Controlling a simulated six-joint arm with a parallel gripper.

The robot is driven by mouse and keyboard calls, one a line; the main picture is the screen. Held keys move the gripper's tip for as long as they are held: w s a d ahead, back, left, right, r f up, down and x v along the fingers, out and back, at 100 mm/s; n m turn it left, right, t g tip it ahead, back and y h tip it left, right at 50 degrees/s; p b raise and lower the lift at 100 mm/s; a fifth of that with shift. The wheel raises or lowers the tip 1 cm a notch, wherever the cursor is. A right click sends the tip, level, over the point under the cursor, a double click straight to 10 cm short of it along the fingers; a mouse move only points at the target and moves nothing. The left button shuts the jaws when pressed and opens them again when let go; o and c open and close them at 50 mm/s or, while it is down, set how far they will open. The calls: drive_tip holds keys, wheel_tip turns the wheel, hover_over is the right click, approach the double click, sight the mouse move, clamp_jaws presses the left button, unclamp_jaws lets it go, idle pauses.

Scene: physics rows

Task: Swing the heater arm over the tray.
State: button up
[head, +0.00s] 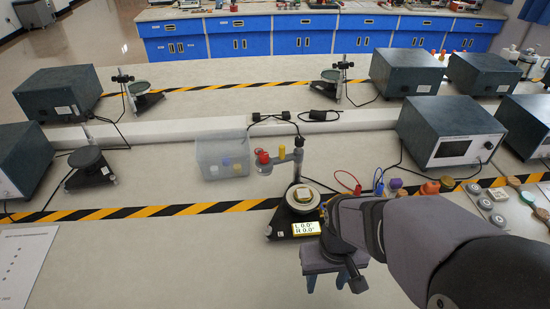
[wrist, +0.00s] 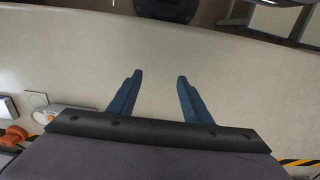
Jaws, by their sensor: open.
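A bench device with a dark base (head: 283,222) and a yellow-lit readout (head: 306,227) stands at the middle of the head view. A round dish-like tray (head: 303,197) sits on its base with a small pale piece on it.
A translucent bin (head: 221,158) with small caps stands left of the heater arm. Red and blue cable clips (head: 357,188) and a grey instrument box (head: 450,132) lie to the right. Striped tape (head: 160,210) crosses the bench. The front left bench is mostly clear.

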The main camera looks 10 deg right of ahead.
sight(283, 152)
idle(0.3)
